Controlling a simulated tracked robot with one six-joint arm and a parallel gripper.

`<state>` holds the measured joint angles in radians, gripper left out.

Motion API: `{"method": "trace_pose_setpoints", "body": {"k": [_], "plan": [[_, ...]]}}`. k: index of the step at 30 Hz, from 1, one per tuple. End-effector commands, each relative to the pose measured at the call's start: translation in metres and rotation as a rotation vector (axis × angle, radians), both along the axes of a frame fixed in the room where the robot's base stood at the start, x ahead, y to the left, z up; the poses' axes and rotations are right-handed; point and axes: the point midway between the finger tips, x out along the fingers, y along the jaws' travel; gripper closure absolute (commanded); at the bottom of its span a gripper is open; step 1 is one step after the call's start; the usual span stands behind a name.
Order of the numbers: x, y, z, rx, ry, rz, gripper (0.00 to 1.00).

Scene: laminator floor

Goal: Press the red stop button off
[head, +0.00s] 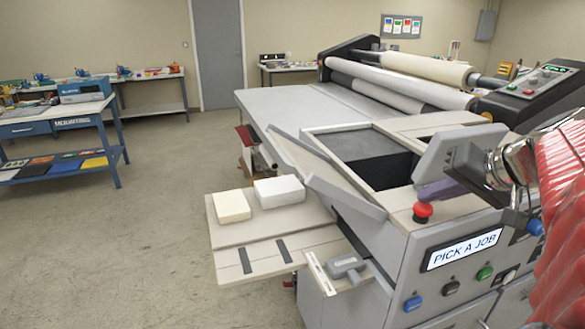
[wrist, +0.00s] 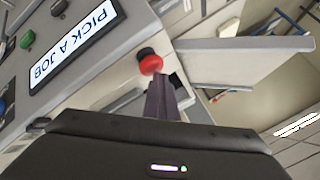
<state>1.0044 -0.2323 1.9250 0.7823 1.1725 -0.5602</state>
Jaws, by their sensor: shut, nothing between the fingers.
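The red stop button (head: 423,210) is a mushroom-shaped knob on the light top of the laminator, just above the front panel with the "PICK A JOB" display (head: 464,250). In the wrist view the button (wrist: 150,61) lies just beyond my fingertips. My gripper (head: 428,193) is shut and empty. Its purple fingers hang close above the button in the head view, and they show in the wrist view (wrist: 158,84) too. I cannot tell whether the tips touch the button.
Blue (head: 413,303), black (head: 451,288) and green (head: 485,273) buttons sit on the front panel below the display. A raised grey flap (head: 345,197) and an open dark bin (head: 365,155) lie behind the stop button. Two paper stacks (head: 279,191) rest on the side shelf.

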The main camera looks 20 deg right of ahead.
Motion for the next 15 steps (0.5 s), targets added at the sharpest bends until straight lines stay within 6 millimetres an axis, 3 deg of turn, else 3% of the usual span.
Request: {"method": "trace_pose_setpoints", "body": {"k": [15], "plan": [[-0.0005, -0.0002, 0.0070, 0.001, 0.002, 0.000, 1.00]]}}
